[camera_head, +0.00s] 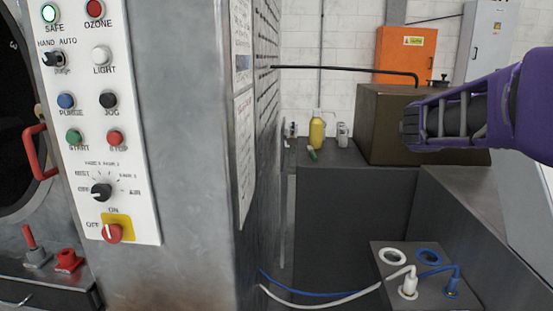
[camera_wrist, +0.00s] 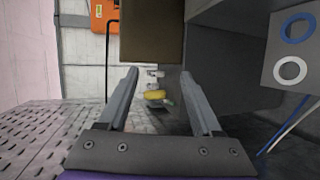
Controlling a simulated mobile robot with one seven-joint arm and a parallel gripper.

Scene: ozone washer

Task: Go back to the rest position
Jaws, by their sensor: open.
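My gripper (camera_wrist: 164,103) is open in the wrist view, with its two grey fingers spread and nothing between them. In the head view, my purple arm comes in from the right with the gripper end (camera_head: 412,125) pointing left in front of a brown box. The washer's white control panel (camera_head: 127,140) is at the left of the head view, well apart from my gripper. Its green SAFE light looks lit. The fingertips are too small to make out in the head view.
A yellow bottle (camera_head: 317,132) and small items stand on a dark cabinet (camera_head: 345,215) beside the brown box (camera_head: 385,110). A socket block (camera_head: 385,275) with white and blue plugs and cables is low right. A perforated metal panel (camera_wrist: 35,140) lies left in the wrist view.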

